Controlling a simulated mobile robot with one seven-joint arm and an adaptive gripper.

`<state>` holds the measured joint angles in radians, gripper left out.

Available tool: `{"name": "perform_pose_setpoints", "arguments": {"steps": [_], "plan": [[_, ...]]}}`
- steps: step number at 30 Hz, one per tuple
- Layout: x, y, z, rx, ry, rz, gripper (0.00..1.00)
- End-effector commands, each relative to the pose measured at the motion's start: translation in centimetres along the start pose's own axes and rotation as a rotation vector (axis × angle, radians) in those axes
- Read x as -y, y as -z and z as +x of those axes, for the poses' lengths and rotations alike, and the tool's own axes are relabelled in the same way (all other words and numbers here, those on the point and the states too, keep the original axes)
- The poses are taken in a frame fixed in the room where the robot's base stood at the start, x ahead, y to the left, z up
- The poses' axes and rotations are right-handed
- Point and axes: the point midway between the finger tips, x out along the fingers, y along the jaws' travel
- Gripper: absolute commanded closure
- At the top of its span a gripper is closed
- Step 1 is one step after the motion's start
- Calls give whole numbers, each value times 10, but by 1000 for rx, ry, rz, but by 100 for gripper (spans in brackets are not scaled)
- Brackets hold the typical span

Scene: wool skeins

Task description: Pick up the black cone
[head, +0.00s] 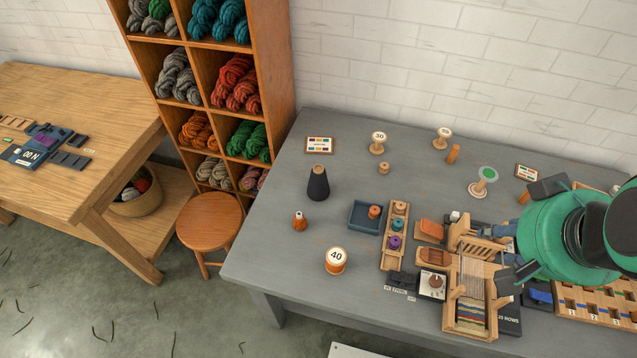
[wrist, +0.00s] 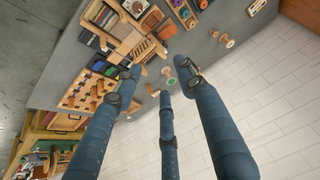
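My gripper (head: 503,245) is at the right side of the table, over the small loom, well to the right of the cone. In the wrist view its blue fingers (wrist: 160,84) are spread apart with nothing between them. It is open and empty.
A blue tray (head: 355,222), a wooden spool rack (head: 388,256) and a loom (head: 468,312) lie between cone and gripper. Shelves (head: 275,75) rise behind left.

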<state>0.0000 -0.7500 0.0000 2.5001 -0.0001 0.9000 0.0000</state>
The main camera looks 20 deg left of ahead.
Motion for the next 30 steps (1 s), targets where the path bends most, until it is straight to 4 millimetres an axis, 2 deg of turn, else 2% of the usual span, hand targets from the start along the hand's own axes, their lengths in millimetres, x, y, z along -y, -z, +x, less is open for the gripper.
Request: {"name": "perform_pose_setpoints", "arguments": {"steps": [5,10,22,26,30], "plan": [[0,0,0,0,0,0,60],[0,0,0,0,0,0,26],[1,3,0,3,2,-1,26],[6,13,2,15,8,-5,26],[15,34,6,40,20,-11,26]]}}
